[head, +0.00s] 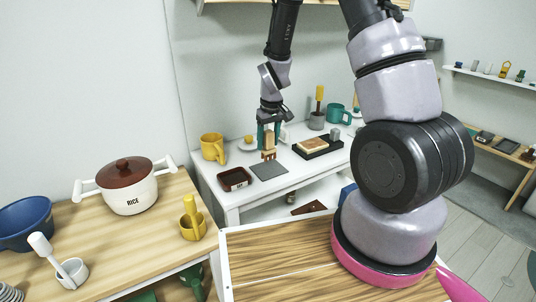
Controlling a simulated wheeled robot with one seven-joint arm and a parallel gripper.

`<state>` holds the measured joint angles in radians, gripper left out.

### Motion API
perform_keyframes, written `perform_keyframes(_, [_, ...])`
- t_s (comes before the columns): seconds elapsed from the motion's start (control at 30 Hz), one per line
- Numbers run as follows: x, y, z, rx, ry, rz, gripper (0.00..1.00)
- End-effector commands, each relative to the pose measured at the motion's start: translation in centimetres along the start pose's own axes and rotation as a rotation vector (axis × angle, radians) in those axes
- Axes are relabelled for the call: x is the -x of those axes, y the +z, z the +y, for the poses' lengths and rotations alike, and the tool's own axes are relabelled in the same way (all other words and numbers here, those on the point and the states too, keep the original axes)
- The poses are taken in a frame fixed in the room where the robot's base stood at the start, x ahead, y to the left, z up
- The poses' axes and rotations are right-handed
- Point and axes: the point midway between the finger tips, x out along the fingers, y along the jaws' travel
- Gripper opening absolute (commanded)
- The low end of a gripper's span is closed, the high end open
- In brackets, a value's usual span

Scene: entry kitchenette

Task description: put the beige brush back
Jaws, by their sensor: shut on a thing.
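My gripper (268,138), with teal fingers, is over the white table at the back. It is shut on a small beige thing (269,149), which looks like the beige brush. The brush hangs upright below the fingers, just above or touching the far edge of a grey mat (270,171); I cannot tell which. The fingers hide its upper part. I cannot make out an empty holder for it.
On the white table (232,200), a dark square tray (235,179), yellow mug (212,148), black tray with block (318,147), grey cup with a yellow-handled thing (317,121) and teal mug (337,114) stand around my gripper. A rice pot (127,190) is front left.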

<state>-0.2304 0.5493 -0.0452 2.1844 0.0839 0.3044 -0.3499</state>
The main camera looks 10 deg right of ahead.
Motion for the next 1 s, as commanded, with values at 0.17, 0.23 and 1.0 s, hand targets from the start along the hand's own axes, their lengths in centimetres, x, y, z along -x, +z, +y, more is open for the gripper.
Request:
perform_keyframes(0.17, [-1.4, 0.2, 0.0, 0.0, 0.0, -0.001, 0.0])
perform_keyframes(0.23, [-2.5, 0.4, 0.0, -0.002, -0.001, -0.003, 0.0])
perform_keyframes(1.0, [-4.5, 0.6, 0.0, -0.001, 0.0, 0.001, 0.91])
